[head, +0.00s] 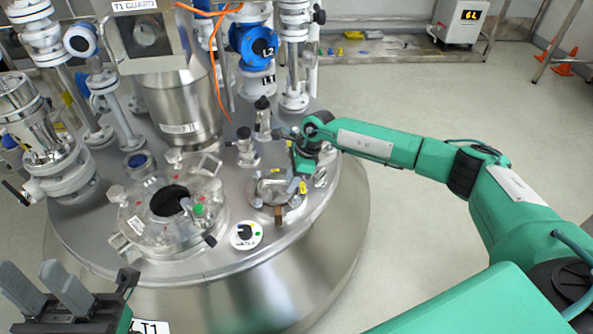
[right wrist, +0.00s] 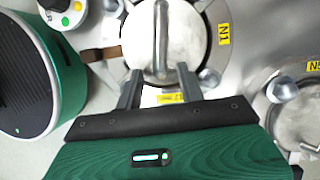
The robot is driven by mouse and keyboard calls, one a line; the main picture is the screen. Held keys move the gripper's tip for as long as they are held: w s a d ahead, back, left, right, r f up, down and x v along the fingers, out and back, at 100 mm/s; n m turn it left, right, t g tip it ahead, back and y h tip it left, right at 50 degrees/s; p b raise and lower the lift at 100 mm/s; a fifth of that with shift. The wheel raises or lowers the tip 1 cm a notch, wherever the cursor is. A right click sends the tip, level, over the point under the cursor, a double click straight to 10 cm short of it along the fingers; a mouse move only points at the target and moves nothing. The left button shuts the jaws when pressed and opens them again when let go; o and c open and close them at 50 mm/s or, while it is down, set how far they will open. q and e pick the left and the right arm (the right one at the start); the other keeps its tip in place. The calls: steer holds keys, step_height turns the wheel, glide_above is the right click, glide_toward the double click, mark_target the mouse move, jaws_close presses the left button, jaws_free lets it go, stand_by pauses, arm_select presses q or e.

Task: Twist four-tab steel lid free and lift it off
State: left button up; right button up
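The round steel lid (head: 268,190) with a bar handle sits on its port at the right part of the vessel top. In the right wrist view the lid (right wrist: 190,40) shows close up, with its handle (right wrist: 161,40) running up the picture. Bright tabs or bolts stand at its rim, some hidden by my gripper. My right gripper (head: 297,172) is beside the lid. In the right wrist view its two fingers (right wrist: 159,85) are apart, one on each side of the handle's lower end, with visible gaps. My left gripper (head: 48,290) is open and empty at the lower left, away from the lid.
A larger flanged manway (head: 150,232) with a dark opening lies left of the lid. A small dial (head: 246,235) stands in front. A valve post (head: 262,120), a steel column (head: 180,100) and blue-capped pipework (head: 252,45) crowd behind.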

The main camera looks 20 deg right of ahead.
steer(key=shift+a+f, duration=0.15)
steer(key=shift+f, duration=0.15)
